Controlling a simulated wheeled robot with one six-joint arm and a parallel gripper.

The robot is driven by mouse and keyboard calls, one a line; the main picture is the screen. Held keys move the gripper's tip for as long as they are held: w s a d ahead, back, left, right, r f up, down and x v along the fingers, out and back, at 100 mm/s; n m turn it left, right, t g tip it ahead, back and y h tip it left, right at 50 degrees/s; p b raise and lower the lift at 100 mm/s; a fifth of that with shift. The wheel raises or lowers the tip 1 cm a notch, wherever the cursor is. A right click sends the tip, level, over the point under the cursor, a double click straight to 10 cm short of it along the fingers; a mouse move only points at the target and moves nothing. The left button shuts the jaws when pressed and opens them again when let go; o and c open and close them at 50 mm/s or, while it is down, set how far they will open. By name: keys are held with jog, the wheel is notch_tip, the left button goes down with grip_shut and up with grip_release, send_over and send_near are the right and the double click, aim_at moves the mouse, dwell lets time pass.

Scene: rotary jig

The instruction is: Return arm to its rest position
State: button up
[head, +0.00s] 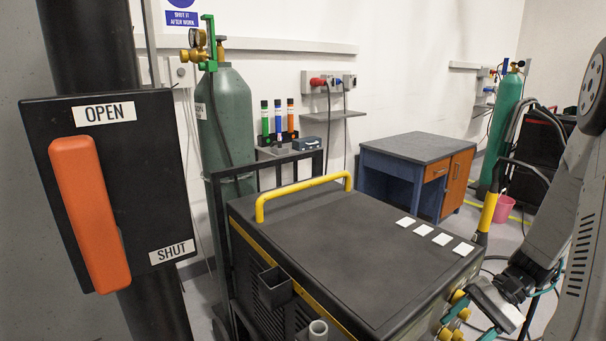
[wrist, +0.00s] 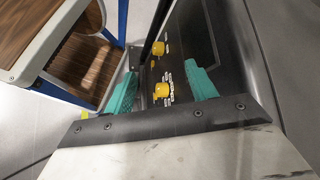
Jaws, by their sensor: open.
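My gripper (head: 470,322) is at the lower right of the head view, beside the front corner of a black machine (head: 340,240). My arm comes down to it from the right edge. In the wrist view the two teal fingers of my gripper (wrist: 161,90) stand wide apart with nothing held between them. Behind the gap is the machine's dark panel with yellow knobs (wrist: 162,90). I cannot tell whether the fingers touch the panel.
A black box with an orange lever (head: 90,210) stands at the left. A yellow-handled torch (head: 487,212) stands near my arm, by the machine's right side. A wood-fronted desk (head: 415,160), green cylinders (head: 228,130) and a pink bucket (head: 503,208) are farther back. Cables lie on the floor.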

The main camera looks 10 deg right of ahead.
jog(key=s+a+r+n+t+h, duration=0.1)
jog(key=s+a+r+n+h, duration=0.3)
jog(key=a+r, duration=0.5)
jog(key=s+a+r+n+t+h, duration=0.1)
jog(key=s+a+r+n+h, duration=0.4)
jog(key=a+r, duration=0.4)
notch_tip(320, 180, up, 2)
jog(key=shift+s+r+n+h, duration=0.1)
jog(key=shift+s+n+h, duration=0.1)
jog(key=shift+n+h, duration=0.6)
